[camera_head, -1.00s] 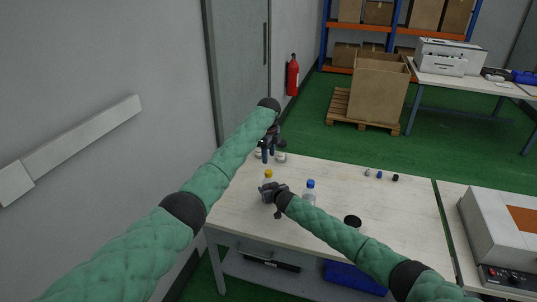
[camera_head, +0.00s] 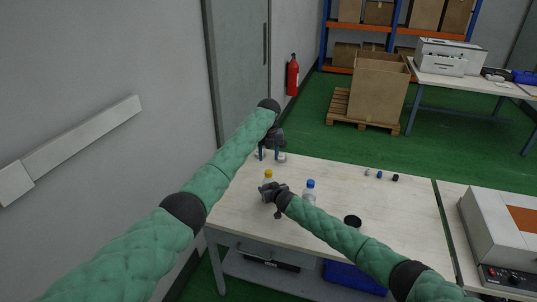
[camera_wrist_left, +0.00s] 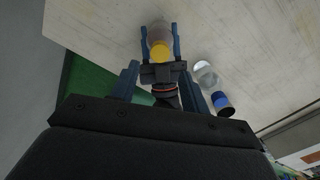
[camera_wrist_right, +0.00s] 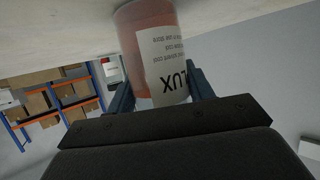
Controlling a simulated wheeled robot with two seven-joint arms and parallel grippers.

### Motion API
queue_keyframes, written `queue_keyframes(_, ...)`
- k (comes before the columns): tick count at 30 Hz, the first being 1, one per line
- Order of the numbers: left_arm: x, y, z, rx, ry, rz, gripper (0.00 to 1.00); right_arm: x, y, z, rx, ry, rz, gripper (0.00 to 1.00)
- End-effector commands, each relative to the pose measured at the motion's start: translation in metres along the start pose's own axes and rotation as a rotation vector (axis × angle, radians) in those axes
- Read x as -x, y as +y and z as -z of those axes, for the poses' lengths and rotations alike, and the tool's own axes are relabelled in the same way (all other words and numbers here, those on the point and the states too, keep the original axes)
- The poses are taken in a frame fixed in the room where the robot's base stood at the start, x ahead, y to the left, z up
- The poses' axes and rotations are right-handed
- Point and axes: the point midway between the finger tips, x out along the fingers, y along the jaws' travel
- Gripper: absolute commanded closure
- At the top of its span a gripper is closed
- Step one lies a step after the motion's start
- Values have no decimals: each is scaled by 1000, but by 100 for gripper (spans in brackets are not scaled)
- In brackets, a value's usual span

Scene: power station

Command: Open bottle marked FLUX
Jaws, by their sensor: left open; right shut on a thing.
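The bottle marked FLUX (camera_wrist_right: 150,45) fills the right wrist view, with a reddish body and white label; "LUX" reads upside down. In the head view its yellow cap (camera_head: 268,174) shows at the table's left part. My right gripper (camera_head: 268,190) is shut on this bottle's body. The left wrist view shows the yellow cap (camera_wrist_left: 160,51) beyond my left fingers, with the right gripper's fingers on both sides of the bottle. My left gripper (camera_head: 269,154) is open and empty, apart from the cap, above the table's far left corner.
A blue-capped clear bottle (camera_head: 310,190) stands close to the right of my right gripper. Small pale containers (camera_head: 282,157) show beside my left fingers. Several small caps (camera_head: 379,174) lie at the back of the table (camera_head: 405,215).

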Motion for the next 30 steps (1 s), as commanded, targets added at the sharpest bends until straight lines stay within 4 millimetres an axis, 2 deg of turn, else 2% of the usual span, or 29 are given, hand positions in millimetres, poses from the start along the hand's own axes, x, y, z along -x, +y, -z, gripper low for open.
queue_keyframes(15, -65, 0, 1, 2, 2, 0, 54, 0, 0, -1, 0, -1, -1, 100)
queue_keyframes(21, -75, 0, 0, 2, 2, -1, 54, 0, 0, -1, 0, -1, 0, 100)
queue_keyframes(29, -76, 0, 0, 2, 1, 0, 54, 0, 0, -1, 0, -1, 0, 100)
queue_keyframes(30, -76, 0, 0, 2, 1, -1, 58, 0, 0, -1, 0, -1, 0, 100)
